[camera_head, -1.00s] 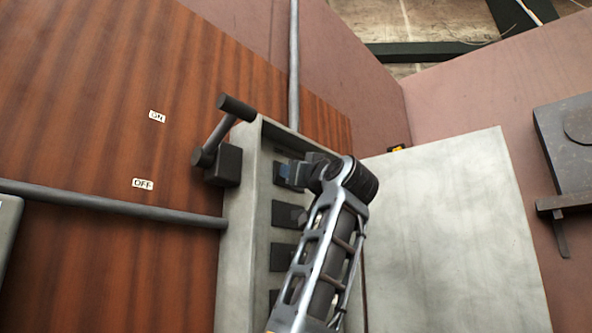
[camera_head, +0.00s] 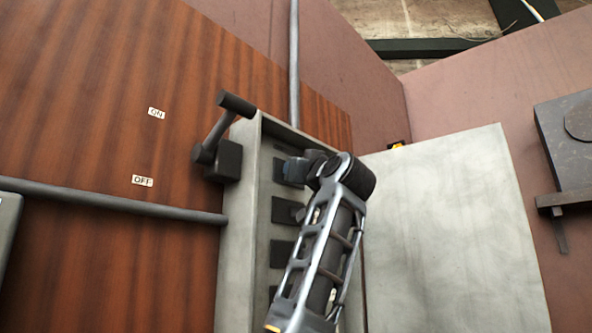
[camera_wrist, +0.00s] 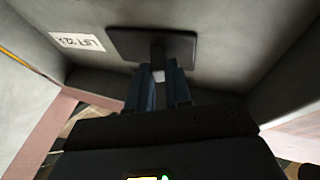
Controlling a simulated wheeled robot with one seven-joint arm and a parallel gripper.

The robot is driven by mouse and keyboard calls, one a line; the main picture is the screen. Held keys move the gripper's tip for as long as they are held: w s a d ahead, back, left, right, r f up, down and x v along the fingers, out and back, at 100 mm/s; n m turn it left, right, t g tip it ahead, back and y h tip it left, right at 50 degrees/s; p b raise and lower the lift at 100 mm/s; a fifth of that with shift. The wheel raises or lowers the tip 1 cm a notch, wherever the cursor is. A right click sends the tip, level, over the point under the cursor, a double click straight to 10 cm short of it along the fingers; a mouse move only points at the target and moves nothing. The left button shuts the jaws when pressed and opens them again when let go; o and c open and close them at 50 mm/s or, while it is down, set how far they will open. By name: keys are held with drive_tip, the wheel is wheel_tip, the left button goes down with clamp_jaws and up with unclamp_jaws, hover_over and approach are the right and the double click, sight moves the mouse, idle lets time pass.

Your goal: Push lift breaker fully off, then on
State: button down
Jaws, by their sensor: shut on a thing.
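The lift breaker (camera_wrist: 128,42) is a dark plate with a short toggle lever (camera_wrist: 158,52) in the wrist view. A white label (camera_wrist: 77,41) reading roughly "LIFT 22A" is on the grey wall beside it. My gripper (camera_wrist: 160,80) has its two blue fingers shut on the lever, one on each side, with the lever's pale tip showing between them. In the head view my gripper (camera_head: 291,172) is at the upper part of the breaker column and covers part of that breaker. Whether the lever is at on or off cannot be told.
The open grey breaker box (camera_head: 240,240) has several dark breakers below. A big lever handle (camera_head: 222,135) is on its left side, by ON and OFF labels on the wood panel. The open box door (camera_head: 450,220) is at right. The box walls are close around my gripper.

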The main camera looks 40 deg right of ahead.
drive_tip(key=shift+w+d+n+y, duration=0.1)
drive_tip(key=shift+d+n+y, duration=1.1)
drive_tip(key=shift+y, duration=1.6)
drive_tip(key=shift+s+d+n+y, duration=0.1)
drive_tip(key=shift+d+n+y, duration=0.6)
drive_tip(key=shift+n+y, duration=1.6)
drive_tip(key=shift+w+d+n+y, duration=0.1)
drive_tip(key=shift+d+n+y, duration=0.85)
drive_tip(key=shift+y, duration=2.35)
drive_tip(key=shift+g, duration=0.3)
drive_tip(key=c, duration=1)
unclamp_jaws()
drive_tip(key=shift+c, duration=0.2)
